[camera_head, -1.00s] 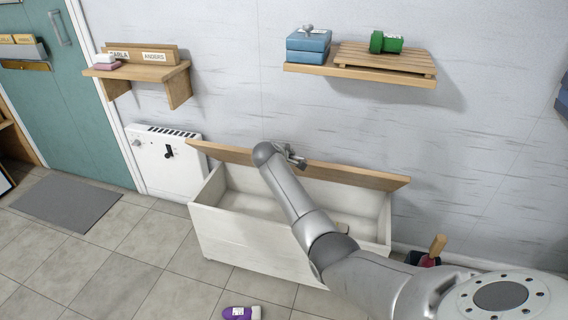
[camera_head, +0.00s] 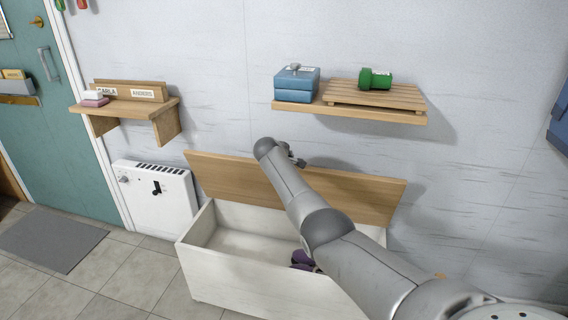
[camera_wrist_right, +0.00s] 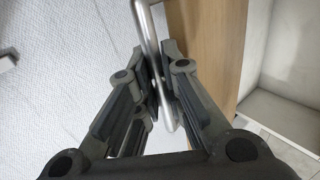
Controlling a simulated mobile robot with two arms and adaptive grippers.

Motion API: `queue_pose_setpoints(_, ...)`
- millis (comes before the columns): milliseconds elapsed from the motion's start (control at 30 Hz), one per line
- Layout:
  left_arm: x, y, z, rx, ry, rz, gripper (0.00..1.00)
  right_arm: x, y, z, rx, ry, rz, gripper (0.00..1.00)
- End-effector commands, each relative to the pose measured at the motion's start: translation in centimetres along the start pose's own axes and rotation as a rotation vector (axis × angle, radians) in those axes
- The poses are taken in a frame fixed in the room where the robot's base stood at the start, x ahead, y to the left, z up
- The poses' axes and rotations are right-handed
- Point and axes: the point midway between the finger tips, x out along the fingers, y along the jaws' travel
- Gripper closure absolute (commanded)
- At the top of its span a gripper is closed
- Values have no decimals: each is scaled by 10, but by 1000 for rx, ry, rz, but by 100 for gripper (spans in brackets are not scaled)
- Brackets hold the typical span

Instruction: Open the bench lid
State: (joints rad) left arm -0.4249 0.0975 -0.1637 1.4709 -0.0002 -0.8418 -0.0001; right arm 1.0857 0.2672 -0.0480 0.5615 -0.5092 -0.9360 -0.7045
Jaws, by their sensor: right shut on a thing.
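The white bench (camera_head: 250,278) stands against the wall with its wooden lid (camera_head: 225,172) raised steeply, leaving the box open. My right arm reaches over the bench, and my right gripper (camera_head: 292,156) is at the lid's upper edge. In the right wrist view my right gripper (camera_wrist_right: 160,98) is shut on a metal bar handle (camera_wrist_right: 153,50), with the wooden lid (camera_wrist_right: 208,45) beside it. A corner of the bench's white inside (camera_wrist_right: 288,110) also shows there. My forearm hides part of the lid and bench.
A wall shelf (camera_head: 350,112) with blue boxes (camera_head: 297,84), a slatted rack and a green object (camera_head: 375,78) is above the lid. A white heater (camera_head: 157,198) stands left of the bench.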

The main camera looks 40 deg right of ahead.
Motion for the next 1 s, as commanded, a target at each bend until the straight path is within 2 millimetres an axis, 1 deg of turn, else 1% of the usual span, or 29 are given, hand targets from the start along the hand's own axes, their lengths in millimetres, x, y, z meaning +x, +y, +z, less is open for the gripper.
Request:
queue_pose_setpoints(100, -2, -1, -2, 0, 2, -1, 35, 0, 2, 0, 3, 1, 2, 100)
queue_pose_setpoints(400, -1, -2, 2, -1, -4, -2, 35, 0, 2, 0, 3, 1, 2, 100)
queue_pose_setpoints(433, -1, -2, 2, -1, -5, -2, 35, 0, 2, 0, 3, 1, 2, 87)
queue_pose_setpoints(567, -1, -2, 2, -1, -4, -2, 35, 0, 2, 0, 2, 0, 1, 70)
queue_pose_setpoints(600, -1, -2, 2, -1, -3, -2, 35, 0, 2, 0, 2, 0, 1, 68)
queue_pose_setpoints(1000, 0, 1, 4, 0, -6, 2, 35, -2, 0, 0, 1, -1, -1, 68)
